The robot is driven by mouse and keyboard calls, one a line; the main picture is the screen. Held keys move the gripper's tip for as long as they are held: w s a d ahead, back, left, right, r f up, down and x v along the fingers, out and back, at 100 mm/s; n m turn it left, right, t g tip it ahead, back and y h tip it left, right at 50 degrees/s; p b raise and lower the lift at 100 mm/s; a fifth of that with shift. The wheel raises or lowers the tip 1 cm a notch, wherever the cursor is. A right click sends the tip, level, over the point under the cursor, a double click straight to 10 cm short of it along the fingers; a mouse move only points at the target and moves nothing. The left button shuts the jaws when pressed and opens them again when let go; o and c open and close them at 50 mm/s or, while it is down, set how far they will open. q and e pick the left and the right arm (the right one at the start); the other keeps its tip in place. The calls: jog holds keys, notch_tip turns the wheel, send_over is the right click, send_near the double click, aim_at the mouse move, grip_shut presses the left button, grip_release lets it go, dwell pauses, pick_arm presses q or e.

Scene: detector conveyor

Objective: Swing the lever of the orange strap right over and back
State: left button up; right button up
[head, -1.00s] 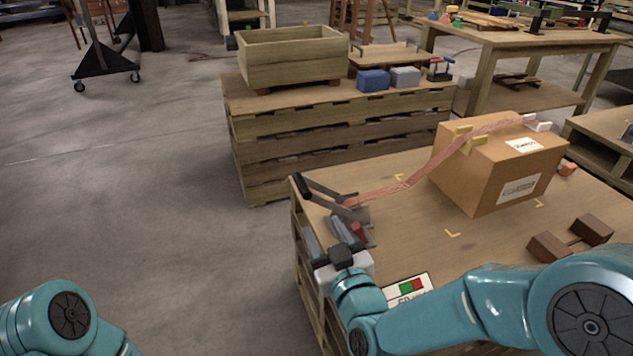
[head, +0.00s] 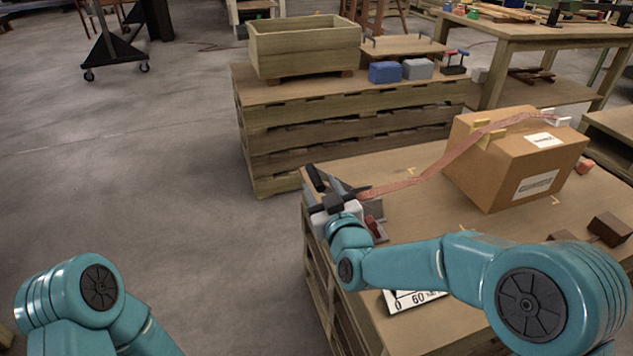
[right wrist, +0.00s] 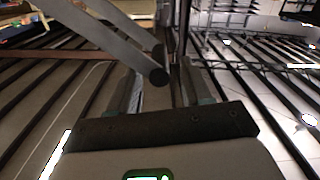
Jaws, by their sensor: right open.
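The orange strap (head: 415,180) runs over the cardboard box (head: 515,165) and down to a grey metal ratchet (head: 370,212) at the table's left edge. Its lever has a black handle (head: 314,178) that points up and left. My right gripper (head: 325,190) is open, right at the lever, and partly hides it. In the right wrist view two flat grey bars of the lever end in a dark round handle (right wrist: 157,68) at the open fingers (right wrist: 162,82). I cannot tell whether they touch. Only links of my left arm show; its gripper is out of view.
A white sign (head: 410,300) lies partly under my right arm. Brown blocks (head: 610,228) are at the right of the table. A pallet stack (head: 350,130) with a wooden crate (head: 305,50) stands behind.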

jog(key=shift+x, duration=1.85)
grip_shut()
jog(key=shift+d+r, duration=0.15)
jog(key=shift+r, duration=0.05)
